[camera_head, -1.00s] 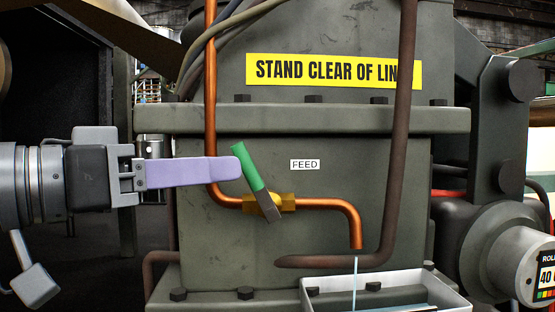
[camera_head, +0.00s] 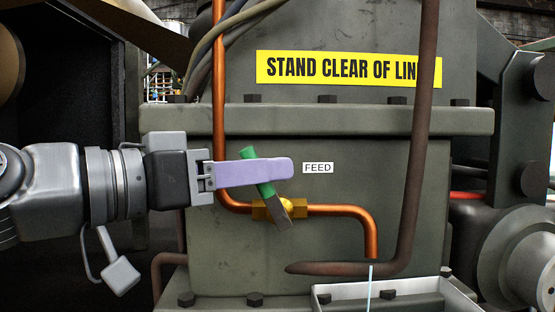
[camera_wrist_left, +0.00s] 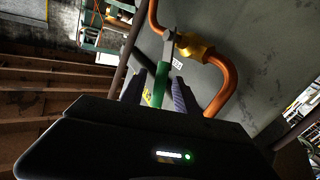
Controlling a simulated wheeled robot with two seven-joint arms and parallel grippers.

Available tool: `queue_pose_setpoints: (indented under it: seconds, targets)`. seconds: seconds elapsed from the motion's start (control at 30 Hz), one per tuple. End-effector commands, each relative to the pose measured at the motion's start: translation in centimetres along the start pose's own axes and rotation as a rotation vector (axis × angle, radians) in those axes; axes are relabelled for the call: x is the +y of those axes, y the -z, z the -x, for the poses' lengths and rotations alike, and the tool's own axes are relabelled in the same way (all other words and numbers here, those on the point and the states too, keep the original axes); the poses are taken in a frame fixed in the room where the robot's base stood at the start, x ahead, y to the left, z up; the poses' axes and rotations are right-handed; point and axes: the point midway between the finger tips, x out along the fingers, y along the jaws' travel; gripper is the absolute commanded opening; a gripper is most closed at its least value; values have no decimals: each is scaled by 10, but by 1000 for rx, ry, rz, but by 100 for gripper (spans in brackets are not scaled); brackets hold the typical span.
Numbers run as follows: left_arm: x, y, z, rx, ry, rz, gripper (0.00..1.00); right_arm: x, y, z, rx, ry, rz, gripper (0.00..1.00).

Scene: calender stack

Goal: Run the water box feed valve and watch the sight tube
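The feed valve is a brass body (camera_head: 262,210) on a copper pipe (camera_head: 370,230), beside a white FEED label. Its lever has a green handle (camera_head: 266,172) and tilts up to the left; it also shows in the wrist view (camera_wrist_left: 161,88). My left gripper (camera_head: 280,170) has purple fingers reaching across the handle. In the wrist view, the handle lies between the two fingers (camera_wrist_left: 158,92), with gaps visible, so the gripper looks open around it. A thin pale water stream (camera_head: 370,287) falls from the pipe into a white-rimmed box (camera_head: 335,291). I cannot make out a sight tube. My right gripper is out of view.
A rusty pipe (camera_head: 420,130) runs down and bends left above the box. A yellow STAND CLEAR sign (camera_head: 330,68) is on the dark machine housing (camera_head: 410,120) behind. A round motor-like cylinder (camera_head: 530,255) stands at the right.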

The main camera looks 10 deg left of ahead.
Motion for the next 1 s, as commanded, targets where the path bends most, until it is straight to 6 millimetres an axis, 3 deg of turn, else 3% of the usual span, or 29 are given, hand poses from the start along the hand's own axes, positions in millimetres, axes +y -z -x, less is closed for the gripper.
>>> queue_pose_setpoints:
  seconds: [0.2, 0.53, 1.0]
  targets:
    - [0, 1, -27, -2, 0, 1, 37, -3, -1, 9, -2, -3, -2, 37]
    - [0, 0, -30, 1, 0, 0, 37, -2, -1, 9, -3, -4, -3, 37]
    - [0, 0, -30, 1, 0, 0, 0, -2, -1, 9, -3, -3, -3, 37]
